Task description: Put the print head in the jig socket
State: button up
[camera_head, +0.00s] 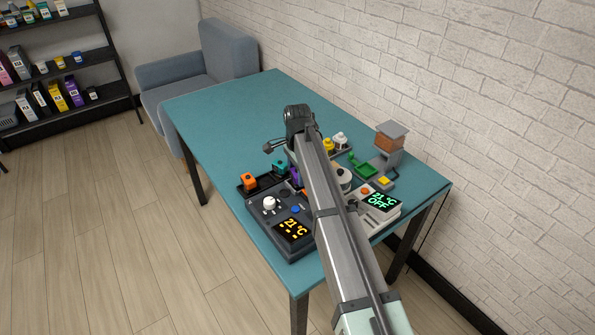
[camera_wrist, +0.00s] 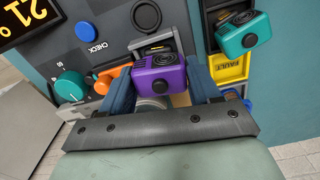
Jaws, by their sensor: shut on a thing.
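My gripper (camera_wrist: 160,86) is shut on a purple print head (camera_wrist: 160,72), a block with a round dark fan on top, held between two blue fingers. In the head view the purple head (camera_head: 294,175) shows only partly beside my arm. A grey socket frame (camera_wrist: 154,46) lies just beyond the purple head in the wrist view, on the dark grey jig panel (camera_wrist: 100,12). The held head is near the socket and partly covers that area. I cannot tell whether they touch. A teal head (camera_wrist: 243,33) stands to the right, apart from my fingers.
The dark jig station (camera_head: 295,250) has an orange display and a blue button (camera_wrist: 84,32). An orange block (camera_head: 249,181) is at its left. A light station (camera_head: 383,215) with a green display stands right of my arm. The far tabletop (camera_head: 235,110) is clear.

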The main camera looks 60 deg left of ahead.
jog(key=shift+f, duration=0.5)
dwell(0.3)
jog(key=o, duration=1.2)
jog(key=shift+r, duration=0.1)
jog(key=shift+r, duration=3.4)
